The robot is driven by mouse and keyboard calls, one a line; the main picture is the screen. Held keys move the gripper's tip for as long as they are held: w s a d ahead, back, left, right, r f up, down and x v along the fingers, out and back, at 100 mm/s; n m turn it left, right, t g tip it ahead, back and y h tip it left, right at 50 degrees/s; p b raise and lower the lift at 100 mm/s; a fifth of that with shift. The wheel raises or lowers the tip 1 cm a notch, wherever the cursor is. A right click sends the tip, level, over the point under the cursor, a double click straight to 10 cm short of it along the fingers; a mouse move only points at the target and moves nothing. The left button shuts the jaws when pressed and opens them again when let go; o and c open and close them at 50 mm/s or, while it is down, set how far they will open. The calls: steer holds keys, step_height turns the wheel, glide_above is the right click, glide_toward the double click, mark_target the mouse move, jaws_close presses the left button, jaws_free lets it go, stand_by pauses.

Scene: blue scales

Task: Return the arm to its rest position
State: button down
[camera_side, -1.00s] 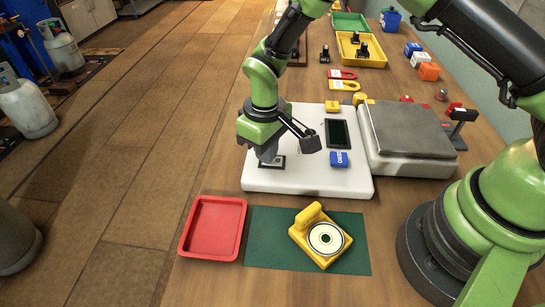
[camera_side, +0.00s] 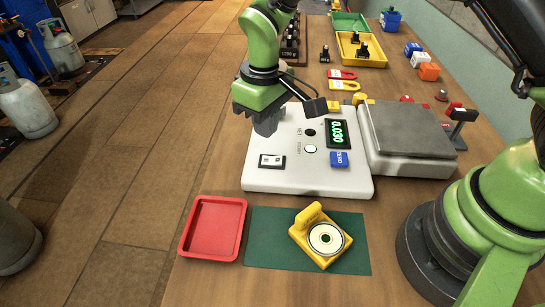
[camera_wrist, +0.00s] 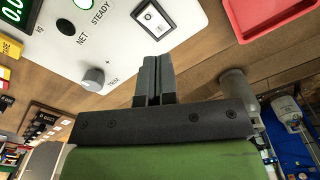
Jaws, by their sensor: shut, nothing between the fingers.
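My gripper (camera_side: 265,126) is raised above the left edge of the white scale panel (camera_side: 300,180), apart from it, with its fingers closed together and nothing between them. In the wrist view the dark fingertips (camera_wrist: 153,66) point toward the panel's edge. The rocker switch (camera_side: 271,161) lies uncovered on the panel's front left. The display (camera_side: 338,134) is lit and reads 0.030 in green. A round indicator (camera_side: 310,148) beside it glows, and a second one above it is dark. The trim knob (camera_wrist: 93,79) shows in the wrist view.
The scale's grey weighing plate (camera_side: 405,130) stands right of the panel. A red tray (camera_side: 187,252) and a yellow block with a disc (camera_side: 325,239) on a green mat (camera_side: 270,258) lie in front. Yellow and green trays stand at the back. The floor left of the bench is open.

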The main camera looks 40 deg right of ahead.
steer(key=shift+r, duration=0.35)
steer(key=s+d+r+m+t+y, duration=0.1)
steer(key=s+d+r+m+t, duration=0.15)
steer(key=r, duration=0.55)
steer(key=s+d+r+m+t, duration=0.1)
steer(key=s+d+r, duration=0.25)
steer(key=r, duration=0.35)
steer(key=s+d+r+m+t, duration=0.1)
steer(key=s+r+t, duration=0.1)
steer(key=s, duration=0.5)
steer(key=s+d+r+m+t+y, duration=0.1)
steer(key=s+r+m, duration=0.1)
steer(key=s, duration=0.4)
steer(key=shift+s+d+r+t, duration=0.35)
steer(key=shift+s+r, duration=0.05)
steer(key=shift+r, duration=0.05)
